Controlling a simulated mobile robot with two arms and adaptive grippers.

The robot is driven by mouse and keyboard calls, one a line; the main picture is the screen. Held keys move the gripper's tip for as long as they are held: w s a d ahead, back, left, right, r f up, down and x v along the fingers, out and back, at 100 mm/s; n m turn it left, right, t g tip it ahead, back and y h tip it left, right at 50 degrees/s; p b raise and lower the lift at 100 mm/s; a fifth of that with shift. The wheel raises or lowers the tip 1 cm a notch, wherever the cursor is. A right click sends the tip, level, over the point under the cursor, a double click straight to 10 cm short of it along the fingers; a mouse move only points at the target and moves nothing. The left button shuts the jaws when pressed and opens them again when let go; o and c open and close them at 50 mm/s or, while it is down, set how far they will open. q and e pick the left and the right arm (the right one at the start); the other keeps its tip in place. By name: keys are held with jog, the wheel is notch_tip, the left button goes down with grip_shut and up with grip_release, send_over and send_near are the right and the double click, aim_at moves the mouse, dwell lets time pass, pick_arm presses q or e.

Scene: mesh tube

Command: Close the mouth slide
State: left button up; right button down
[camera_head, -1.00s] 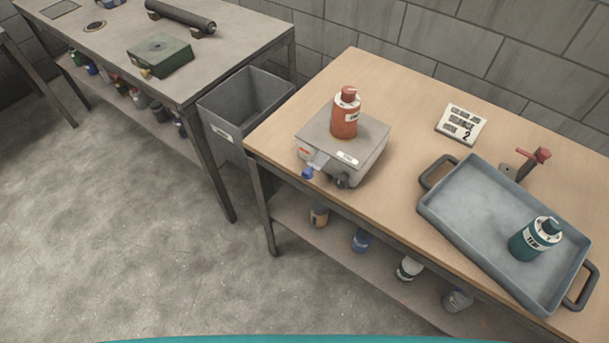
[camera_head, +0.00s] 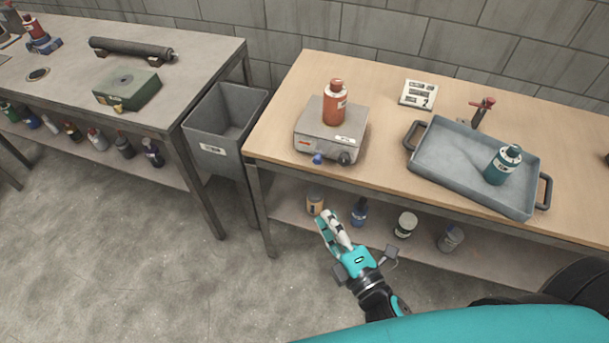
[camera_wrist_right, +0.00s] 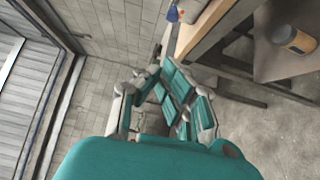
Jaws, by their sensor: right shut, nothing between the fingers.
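I cannot single out a part that is clearly the mouth slide. A grey box (camera_head: 312,138) on the wooden bench has a blue knob (camera_head: 318,159) and a dark knob (camera_head: 344,158) at its front face. An orange-red bottle (camera_head: 334,107) stands upright on the box. My right gripper (camera_head: 329,219) is shut and empty, in front of the bench and below its top, well apart from the box. Its fingers also show in the right wrist view (camera_wrist_right: 170,95). My left gripper is not in view.
On the bench stand a grey tray (camera_head: 432,150) holding a teal bottle (camera_head: 502,165), a sign (camera_head: 418,94) and a red-handled fitting (camera_head: 482,110). A grey bin (camera_head: 225,132) is left of it. Another bench (camera_head: 200,60) holds a dark tube (camera_head: 130,48) and green box (camera_head: 127,89).

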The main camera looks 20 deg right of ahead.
aim_at(321, 160)
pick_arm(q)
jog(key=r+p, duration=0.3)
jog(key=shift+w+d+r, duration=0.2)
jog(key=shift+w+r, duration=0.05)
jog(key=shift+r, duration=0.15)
pick_arm(e)
jog(key=w, duration=1.3)
jog(key=shift+d, duration=0.35)
jog(key=shift+f, duration=0.1)
jog(key=w+d, duration=0.2)
jog(key=w, duration=0.1)
jog(key=shift+w+d, duration=0.25)
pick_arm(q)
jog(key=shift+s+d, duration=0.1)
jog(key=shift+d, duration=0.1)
pick_arm(e)
jog(key=shift+r, duration=0.2)
